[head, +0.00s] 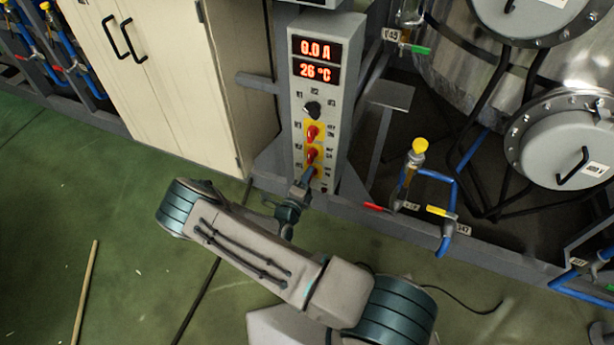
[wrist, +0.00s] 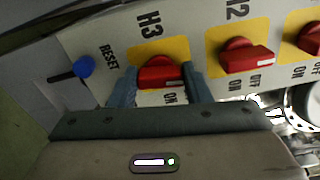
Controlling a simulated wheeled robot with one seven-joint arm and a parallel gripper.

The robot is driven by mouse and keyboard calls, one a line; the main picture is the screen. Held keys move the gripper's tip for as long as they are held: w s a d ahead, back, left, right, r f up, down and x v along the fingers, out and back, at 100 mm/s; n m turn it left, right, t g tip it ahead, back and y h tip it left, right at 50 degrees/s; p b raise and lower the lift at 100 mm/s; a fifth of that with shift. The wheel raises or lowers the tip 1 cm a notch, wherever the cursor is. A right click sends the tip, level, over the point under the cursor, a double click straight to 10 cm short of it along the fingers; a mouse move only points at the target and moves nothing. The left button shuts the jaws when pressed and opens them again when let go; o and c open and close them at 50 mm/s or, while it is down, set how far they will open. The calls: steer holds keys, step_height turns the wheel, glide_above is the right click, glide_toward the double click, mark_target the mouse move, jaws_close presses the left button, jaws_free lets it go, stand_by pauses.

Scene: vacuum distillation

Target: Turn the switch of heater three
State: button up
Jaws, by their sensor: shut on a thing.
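The control panel (head: 322,95) is a tall grey box with red displays reading 0.0 A and 26 °C. In the wrist view the heater three switch (wrist: 161,74) is a red knob on a yellow plate marked H3. My gripper (wrist: 163,88) is shut on this knob, one blue finger on each side. An ON label shows just below the knob; the OFF label is not visible. In the head view my gripper (head: 308,176) is at the lowest yellow plate and hides most of that switch. The H2 switch (wrist: 246,57) is beside it, marked OFF and ON.
A blue reset button (wrist: 84,67) is beside H3. A third red switch (wrist: 311,38) is at the right edge. A black selector knob (head: 313,109) sits higher on the panel. A cream cabinet (head: 165,75) stands left; pipes with a yellow-capped valve (head: 419,146) stand right.

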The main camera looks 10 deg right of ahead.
steer(key=shift+f+n, duration=0.1)
steer(key=shift+n, duration=0.7)
steer(key=o, duration=1)
steer(key=p+v, duration=0.1)
steer(key=v, duration=1.2)
steer(key=shift+s+a+p, duration=0.25)
steer(key=shift+s+p, duration=0.1)
steer(key=shift+p, duration=0.05)
